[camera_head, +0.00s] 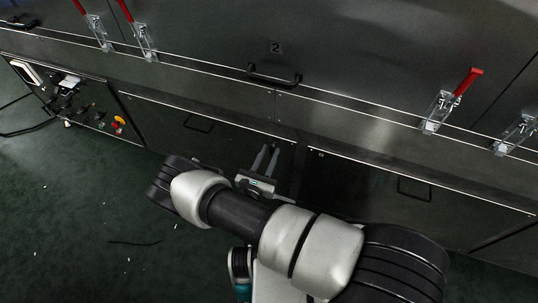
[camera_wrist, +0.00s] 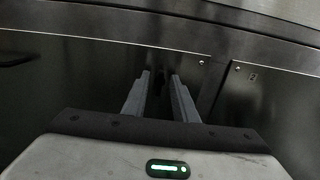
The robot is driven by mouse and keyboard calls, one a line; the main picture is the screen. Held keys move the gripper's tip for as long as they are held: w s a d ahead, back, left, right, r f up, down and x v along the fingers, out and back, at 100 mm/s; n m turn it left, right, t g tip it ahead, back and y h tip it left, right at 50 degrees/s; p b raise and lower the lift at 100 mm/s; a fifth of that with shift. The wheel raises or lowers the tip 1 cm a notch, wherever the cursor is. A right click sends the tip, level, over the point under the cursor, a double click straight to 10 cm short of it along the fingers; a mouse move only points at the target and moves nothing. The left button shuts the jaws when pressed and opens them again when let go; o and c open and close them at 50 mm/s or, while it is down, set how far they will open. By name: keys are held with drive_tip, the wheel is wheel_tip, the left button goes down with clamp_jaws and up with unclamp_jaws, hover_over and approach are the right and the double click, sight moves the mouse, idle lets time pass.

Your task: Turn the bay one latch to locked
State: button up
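My gripper (camera_head: 268,147) is in front of the lower panels of the dryer, below the door marked 2. In the wrist view its two grey fingers (camera_wrist: 160,75) are apart, pointing at a dark panel near the seam between two panels. A dark patch shows between the fingertips; I cannot tell if it is a part or shadow, or whether the fingers touch anything. Clamp latches with red handles stand on the upper ledge: two at the upper left (camera_head: 144,41), one at the right (camera_head: 440,107) with its handle up. No bay one marking is readable, so I cannot tell which latch is bay one's.
A dark bar handle (camera_head: 274,75) sits under the 2 label. Lower panels carry flat handles (camera_head: 198,123) and (camera_head: 414,189). A control box with knobs and a yellow-red button (camera_head: 119,122) is at the left. The green floor (camera_head: 60,220) at the left is mostly clear, with small debris.

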drive_tip(key=shift+c, duration=0.5)
clamp_jaws()
drive_tip(key=shift+m, duration=0.3)
drive_tip(key=m, duration=0.2)
drive_tip(key=shift+m+p, duration=0.3)
drive_tip(key=shift+p, duration=0.05)
drive_tip(key=m+p, duration=0.1)
drive_tip(key=m, duration=0.3)
drive_tip(key=shift+d+m, duration=0.1)
drive_tip(key=shift+m, duration=0.2)
drive_tip(key=m+p, duration=0.2)
drive_tip(key=m, duration=0.3)
drive_tip(key=shift+s, duration=0.1)
drive_tip(key=shift+d+f+m+p, duration=0.15)
drive_tip(key=shift+m+p, duration=0.6)
drive_tip(key=shift+m, duration=1.75)
